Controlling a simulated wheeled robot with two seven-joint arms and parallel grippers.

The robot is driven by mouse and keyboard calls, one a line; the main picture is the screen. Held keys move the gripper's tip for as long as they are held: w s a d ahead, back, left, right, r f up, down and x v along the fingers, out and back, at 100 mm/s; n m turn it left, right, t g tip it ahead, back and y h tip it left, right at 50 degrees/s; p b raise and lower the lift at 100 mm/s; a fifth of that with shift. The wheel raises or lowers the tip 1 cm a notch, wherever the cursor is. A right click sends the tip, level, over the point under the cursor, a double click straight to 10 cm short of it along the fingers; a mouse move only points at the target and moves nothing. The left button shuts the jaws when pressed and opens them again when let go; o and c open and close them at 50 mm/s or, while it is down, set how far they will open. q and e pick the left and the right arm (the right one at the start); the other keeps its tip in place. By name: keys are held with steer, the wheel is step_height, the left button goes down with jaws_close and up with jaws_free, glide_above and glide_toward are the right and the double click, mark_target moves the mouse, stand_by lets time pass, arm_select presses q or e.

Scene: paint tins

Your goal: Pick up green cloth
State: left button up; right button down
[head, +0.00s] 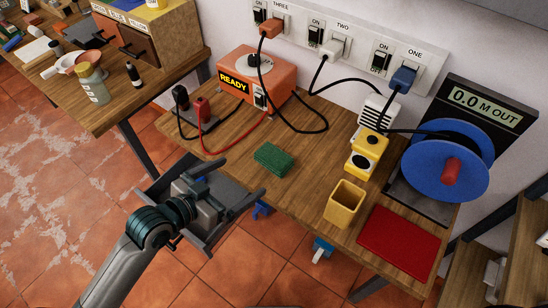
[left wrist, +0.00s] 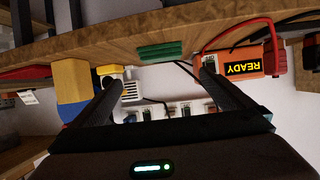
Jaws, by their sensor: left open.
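The green cloth (head: 273,158) is a small folded pad lying flat near the front edge of the wooden bench (head: 222,150). In the left wrist view, which is upside down, the green cloth (left wrist: 161,51) shows edge-on between and beyond the fingertips. My left gripper (head: 243,178) is open and empty, in front of the bench edge, pointing towards the cloth and apart from it. Its two fingers also show spread in the left wrist view (left wrist: 158,75). My right gripper is in neither view.
An orange READY box (head: 255,78) with red and black leads stands behind the cloth. To the right are a yellow open bin (head: 345,203), a yellow device (head: 367,153), a red folded cloth (head: 399,240) and a blue cable reel (head: 446,160). Bare wood surrounds the green cloth.

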arm_select(q)
steer(key=p, duration=0.2)
glide_toward(272, 158)
steer(key=x, duration=0.4)
steer(key=shift+w+d+r, duration=0.1)
steer(key=shift+d, duration=0.1)
steer(key=shift+p+x, duration=0.3)
steer(key=shift+x, duration=0.45)
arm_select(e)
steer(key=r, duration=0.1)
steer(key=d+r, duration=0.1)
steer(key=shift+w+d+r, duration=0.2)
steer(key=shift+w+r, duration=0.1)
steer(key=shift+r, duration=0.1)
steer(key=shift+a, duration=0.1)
arm_select(q)
steer(key=shift+d, duration=0.1)
steer(key=shift+w+d+f+p, duration=0.25)
steer(key=shift+w+d+p, duration=0.1)
steer(key=shift+w+p, duration=0.2)
steer(key=x, duration=0.2)
steer(key=shift+w+d+f+p, duration=0.1)
steer(key=shift+w+f+p, duration=0.2)
steer(key=shift+p, duration=0.1)
steer(key=shift+w+d+f, duration=0.2)
steer(key=shift+w+d, duration=0.05)
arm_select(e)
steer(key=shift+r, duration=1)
